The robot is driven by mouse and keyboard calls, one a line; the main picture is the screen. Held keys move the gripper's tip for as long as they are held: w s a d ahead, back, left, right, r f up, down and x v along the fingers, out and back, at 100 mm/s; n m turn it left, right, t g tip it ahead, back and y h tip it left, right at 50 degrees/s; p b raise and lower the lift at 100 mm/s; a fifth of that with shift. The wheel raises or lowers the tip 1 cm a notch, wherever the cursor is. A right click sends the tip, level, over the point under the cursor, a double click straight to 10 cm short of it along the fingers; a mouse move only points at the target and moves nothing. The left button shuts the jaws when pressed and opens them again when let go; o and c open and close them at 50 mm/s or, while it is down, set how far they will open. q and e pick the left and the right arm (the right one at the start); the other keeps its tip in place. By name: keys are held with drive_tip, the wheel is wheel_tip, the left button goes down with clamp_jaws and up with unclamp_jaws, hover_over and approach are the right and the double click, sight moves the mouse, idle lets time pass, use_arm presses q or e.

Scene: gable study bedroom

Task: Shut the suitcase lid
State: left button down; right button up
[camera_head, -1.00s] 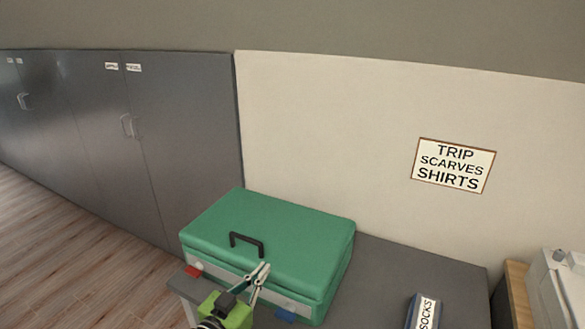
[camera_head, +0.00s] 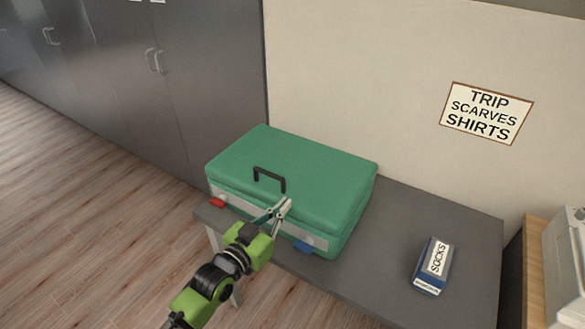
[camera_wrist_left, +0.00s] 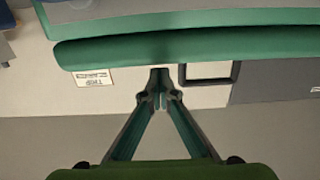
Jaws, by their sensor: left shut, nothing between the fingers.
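A black handle (camera_head: 269,180) stands up on the lid. My left gripper (camera_head: 284,206) is shut and empty at the suitcase's front edge, close to the lid. I cannot tell whether it touches. In the left wrist view the gripper tips (camera_wrist_left: 160,75) meet just beside the green lid edge (camera_wrist_left: 190,47), and the handle (camera_wrist_left: 208,80) shows to the right. My right gripper is not in view.
The grey table (camera_head: 400,240) has free room right of the suitcase. A blue box labelled SOCKS (camera_head: 433,266) lies there. Dark cabinets (camera_head: 215,80) stand behind left.

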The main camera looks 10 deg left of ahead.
use_arm(q)
wheel_tip(320, 180, up, 4)
drive_tip(key=r+p, duration=0.1)
drive_tip(key=p, duration=0.1)
drive_tip(key=s+a+f+b, duration=0.3)
drive_tip(key=s+f, duration=0.1)
drive_tip(key=s, duration=0.5)
drive_tip(key=s+a+f+n+g+y, duration=0.15)
drive_tip(key=s+f, duration=0.25)
drive_tip(key=f, duration=0.8)
drive_tip(key=s+a+f+g+y, duration=0.2)
drive_tip(key=s+a+f+g, duration=0.1)
drive_tip(key=f, duration=0.9)
drive_tip(key=s+a+f+g+y, duration=0.1)
drive_tip(key=s+a+f+g, duration=0.25)
drive_tip(key=f, duration=0.95)
drive_tip(key=s+f+g, duration=0.2)
drive_tip(key=s+f, duration=0.4)
drive_tip(key=s, duration=0.5)
drive_tip(key=s+d+f+g+y, duration=0.1)
drive_tip(key=s+f+g, duration=0.2)
drive_tip(key=s+f, duration=0.3)
drive_tip(key=s+f+g, duration=0.2)
drive_tip(key=s+f, duration=0.4)
drive_tip(key=s, duration=1)
drive_tip(key=shift+d+f, duration=0.25)
drive_tip(key=shift+f, duration=0.15)
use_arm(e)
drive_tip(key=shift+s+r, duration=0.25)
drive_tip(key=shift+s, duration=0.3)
